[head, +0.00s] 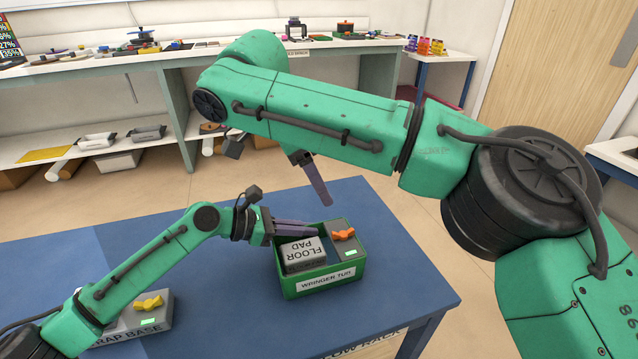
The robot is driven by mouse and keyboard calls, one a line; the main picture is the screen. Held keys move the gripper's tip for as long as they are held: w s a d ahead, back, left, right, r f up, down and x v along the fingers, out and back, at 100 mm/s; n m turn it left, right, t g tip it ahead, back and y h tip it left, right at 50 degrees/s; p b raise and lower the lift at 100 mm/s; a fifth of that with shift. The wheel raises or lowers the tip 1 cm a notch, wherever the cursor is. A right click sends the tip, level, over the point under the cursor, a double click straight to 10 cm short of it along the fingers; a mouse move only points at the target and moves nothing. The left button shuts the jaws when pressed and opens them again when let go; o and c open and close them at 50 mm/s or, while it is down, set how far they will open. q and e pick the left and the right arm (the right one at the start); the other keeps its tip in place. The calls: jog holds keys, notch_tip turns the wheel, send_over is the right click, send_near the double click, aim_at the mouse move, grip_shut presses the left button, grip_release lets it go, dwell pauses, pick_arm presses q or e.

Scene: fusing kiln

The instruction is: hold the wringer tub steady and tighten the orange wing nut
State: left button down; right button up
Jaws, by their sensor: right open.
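The green wringer tub (318,285) stands on the blue table, its label facing me. A grey block marked FLOOR PAD (304,254) sits in its left part. The orange wing nut (343,234) is on a grey top surface at the tub's right side. My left gripper (310,229) reaches in from the left, its purple fingers close together at the tub's far left rim; whether they pinch the rim is unclear. My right gripper (322,201) is open above and behind the tub, one purple finger pointing down; the rest is hidden by my arm.
A grey scrap base (128,328) with a yellow wing nut (149,303) lies at the table's lower left, partly behind my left arm. The blue table (400,270) is clear right of the tub. A cluttered bench (180,58) and shelf stand behind.

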pick_arm(q)
jog(key=c, duration=1)
grip_release()
jog(key=shift+o, duration=0.2)
